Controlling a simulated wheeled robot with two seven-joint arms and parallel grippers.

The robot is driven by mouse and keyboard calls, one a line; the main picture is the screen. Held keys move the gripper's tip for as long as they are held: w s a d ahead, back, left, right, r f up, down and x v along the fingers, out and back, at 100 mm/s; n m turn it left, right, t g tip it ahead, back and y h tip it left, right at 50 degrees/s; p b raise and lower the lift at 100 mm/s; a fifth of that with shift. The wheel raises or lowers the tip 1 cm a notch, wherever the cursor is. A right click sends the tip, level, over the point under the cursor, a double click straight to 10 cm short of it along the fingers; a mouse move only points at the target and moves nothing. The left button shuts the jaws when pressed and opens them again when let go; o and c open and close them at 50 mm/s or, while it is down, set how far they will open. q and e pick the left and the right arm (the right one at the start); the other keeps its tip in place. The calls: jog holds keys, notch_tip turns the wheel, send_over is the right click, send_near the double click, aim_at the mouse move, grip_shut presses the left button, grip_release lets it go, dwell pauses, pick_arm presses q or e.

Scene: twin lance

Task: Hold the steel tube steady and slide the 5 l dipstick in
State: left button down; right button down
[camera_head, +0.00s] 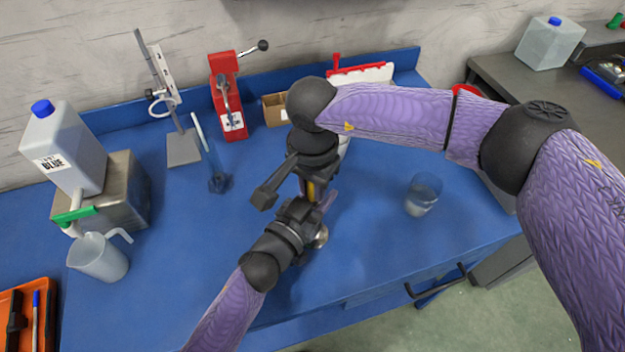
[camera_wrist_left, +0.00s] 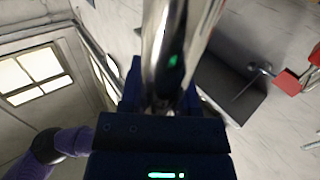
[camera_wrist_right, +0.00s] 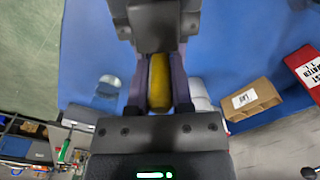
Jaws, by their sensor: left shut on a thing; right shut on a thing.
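My left gripper (camera_head: 324,206) is shut on the upright steel tube; the tube's shiny wall (camera_wrist_left: 178,45) fills the top of the left wrist view. In the head view only the tube's round metal foot (camera_head: 320,238) shows below the gripper. My right gripper (camera_head: 310,190) is shut on the yellow handle of the dipstick (camera_wrist_right: 158,82), just above my left gripper. The handle lies between its two fingers in the right wrist view. The dipstick's lower part and the tube's mouth are hidden, so I cannot tell how far the dipstick is in.
A glass beaker (camera_head: 422,195) stands to the right on the blue bench (camera_head: 380,235). A clear cylinder (camera_head: 217,175) with a rod, a stand (camera_head: 183,146) and a red press (camera_head: 228,100) stand at the back left. A white jug (camera_head: 98,258) is front left.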

jog(key=shift+f, duration=0.2)
jog(key=shift+c, duration=2.2)
grip_release()
notch_tip(320, 180, up, 12)
